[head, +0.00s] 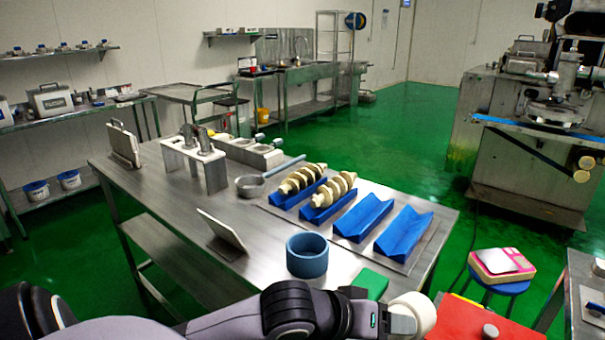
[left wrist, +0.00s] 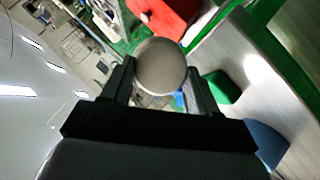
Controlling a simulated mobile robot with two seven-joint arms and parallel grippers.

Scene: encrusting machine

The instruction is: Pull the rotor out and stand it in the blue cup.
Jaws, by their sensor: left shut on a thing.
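My left gripper (head: 392,318) is shut on a pale round piece, which looks like the end of the rotor (head: 414,312). In the left wrist view the rotor (left wrist: 160,66) shows as a grey disc between the two fingers (left wrist: 158,88); the rest of it is hidden. The blue cup (head: 307,256) stands upright near the front edge of the steel table, left of and beyond the gripper. A blue rounded shape, probably the cup, shows low at the right in the left wrist view (left wrist: 266,142). My right gripper is not in view.
A red block (head: 478,316) lies just right of the gripper. A green block (head: 370,283) sits beside the cup. Blue cradles (head: 362,219) stand behind it, two bearing cream screws (head: 335,189). A tilted plate (head: 222,230) stands left of the cup.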

